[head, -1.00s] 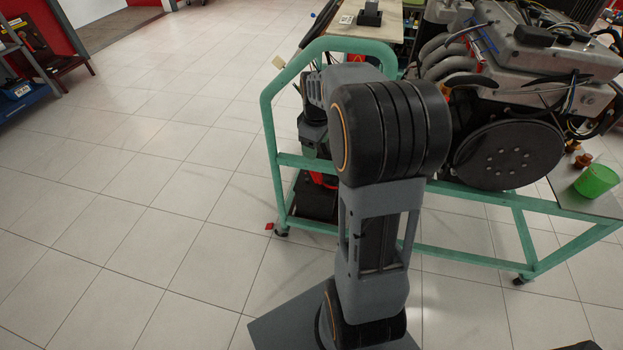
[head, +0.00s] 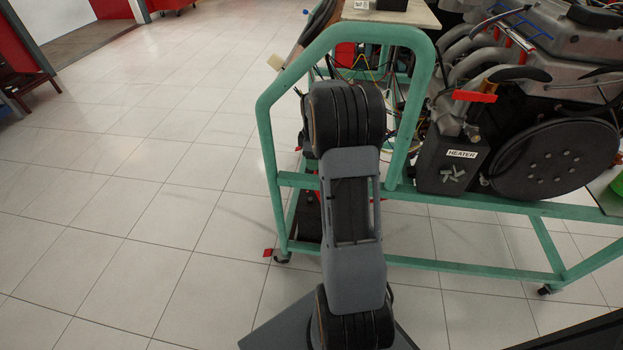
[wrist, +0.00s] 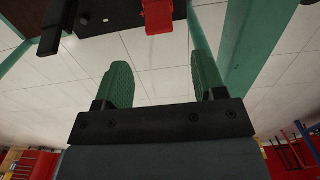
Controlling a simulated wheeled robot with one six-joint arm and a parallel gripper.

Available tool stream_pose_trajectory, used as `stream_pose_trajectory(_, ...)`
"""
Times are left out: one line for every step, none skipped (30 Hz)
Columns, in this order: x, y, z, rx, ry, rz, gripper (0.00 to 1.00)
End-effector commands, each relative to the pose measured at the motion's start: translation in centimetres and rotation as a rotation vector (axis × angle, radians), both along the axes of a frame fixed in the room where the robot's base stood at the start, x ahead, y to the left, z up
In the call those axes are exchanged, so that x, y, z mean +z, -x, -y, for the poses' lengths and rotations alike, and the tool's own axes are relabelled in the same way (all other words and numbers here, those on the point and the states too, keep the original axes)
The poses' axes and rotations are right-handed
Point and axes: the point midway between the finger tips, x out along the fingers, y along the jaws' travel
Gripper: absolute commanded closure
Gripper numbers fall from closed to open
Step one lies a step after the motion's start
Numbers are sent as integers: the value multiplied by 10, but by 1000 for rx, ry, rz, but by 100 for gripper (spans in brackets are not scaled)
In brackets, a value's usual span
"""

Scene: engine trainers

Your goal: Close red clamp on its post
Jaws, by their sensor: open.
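A red piece (wrist: 158,16), which looks like the clamp, shows at the top of the wrist view against a dark box (wrist: 98,14). Its upper part is cut off by the frame, and I cannot make out its post or whether it is closed. My gripper (wrist: 158,62) is open, with its two green-padded fingers apart and nothing between them. The red piece lies beyond the fingertips, roughly in line with the gap, and does not touch them. In the head view my arm hides the gripper.
The green tube frame (head: 266,130) of the engine trainer surrounds the work area; its bars also show near my fingers in the wrist view (wrist: 258,40). The heater box (head: 452,160) and a large dark disc (head: 556,158) are on the right. Open tiled floor lies left.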

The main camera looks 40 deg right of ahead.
Motion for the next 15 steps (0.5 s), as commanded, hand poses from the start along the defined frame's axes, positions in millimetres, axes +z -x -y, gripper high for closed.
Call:
stream_pose_trajectory(-15,1,1,-2,-1,-2,36)
stream_pose_trajectory(-21,1,1,-3,-1,-2,36)
stream_pose_trajectory(-29,1,1,-4,-1,-2,36)
stream_pose_trajectory(-35,1,1,-4,-1,-2,36)
stream_pose_trajectory(-41,1,1,-4,-1,-3,36)
stream_pose_trajectory(-48,1,1,-4,-1,-1,36)
stream_pose_trajectory(-54,1,1,-4,-1,-2,36)
stream_pose_trajectory(-59,1,1,-4,-1,-3,36)
stream_pose_trajectory(-66,1,1,-3,-1,-2,36)
stream_pose_trajectory(-70,1,1,-3,-1,-1,36)
stream_pose_trajectory(-74,1,0,-2,-1,-1,36)
stream_pose_trajectory(-80,0,0,-2,-1,-1,36)
stream_pose_trajectory(-84,0,0,-2,-1,-1,36)
stream_pose_trajectory(-87,0,0,-2,-1,-1,36)
stream_pose_trajectory(-91,0,0,-1,0,0,36)
